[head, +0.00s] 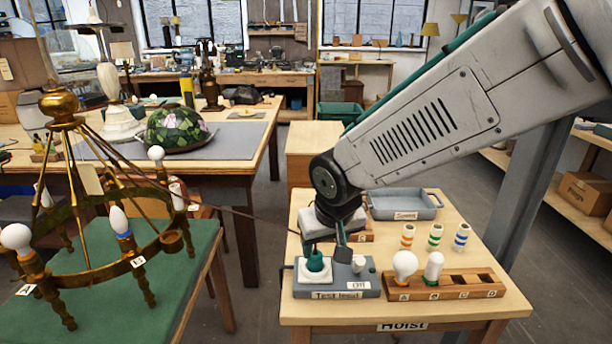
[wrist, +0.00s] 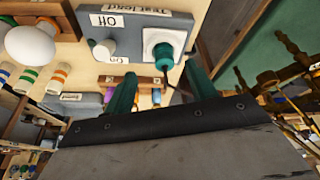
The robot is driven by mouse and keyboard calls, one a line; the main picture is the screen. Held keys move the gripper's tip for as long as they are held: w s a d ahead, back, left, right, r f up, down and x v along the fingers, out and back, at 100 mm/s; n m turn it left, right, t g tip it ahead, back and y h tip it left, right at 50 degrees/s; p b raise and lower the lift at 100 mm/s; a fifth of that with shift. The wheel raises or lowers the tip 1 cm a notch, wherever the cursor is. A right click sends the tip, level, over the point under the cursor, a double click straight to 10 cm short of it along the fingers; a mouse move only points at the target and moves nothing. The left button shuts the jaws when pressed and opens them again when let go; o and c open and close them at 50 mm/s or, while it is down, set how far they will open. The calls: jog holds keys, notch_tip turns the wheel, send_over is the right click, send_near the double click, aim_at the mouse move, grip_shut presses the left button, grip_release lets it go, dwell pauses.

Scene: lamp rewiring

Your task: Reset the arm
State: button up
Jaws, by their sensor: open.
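My gripper (head: 328,250) is low over the grey test lead box (head: 335,280) on the small wooden table. In the wrist view my gripper's two green-tipped fingers (wrist: 161,88) are apart. The green test lead plug (head: 314,261) stands in the box's white socket; in the wrist view the plug (wrist: 164,55) shows between and beyond the fingers, and I see nothing held. Whether a finger touches it I cannot tell. A white knob (head: 358,263) sits beside it, near an "Off" label; its setting is unclear. A thin dark cable runs left towards the brass chandelier (head: 110,190).
A wooden rack (head: 450,289) with white bulbs in its left slots stands right of the box. Several striped sleeves (head: 435,236) stand behind it. A grey tray (head: 404,214) lies farther back. The chandelier stands on a green mat (head: 200,265) at left. A post rises at right.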

jog(key=s+d+r+m+g, duration=0.1)
jog(key=s+d+r, duration=0.3)
jog(key=s+d, duration=0.6)
jog(key=s+d+r+m+g, duration=0.1)
jog(key=s+d+r, duration=0.3)
jog(key=s+d, duration=0.7)
jog(key=shift+s+d+r+m+h, duration=0.25)
jog(key=shift+s+r+m+h, duration=0.15)
jog(key=shift+s+m, duration=0.45)
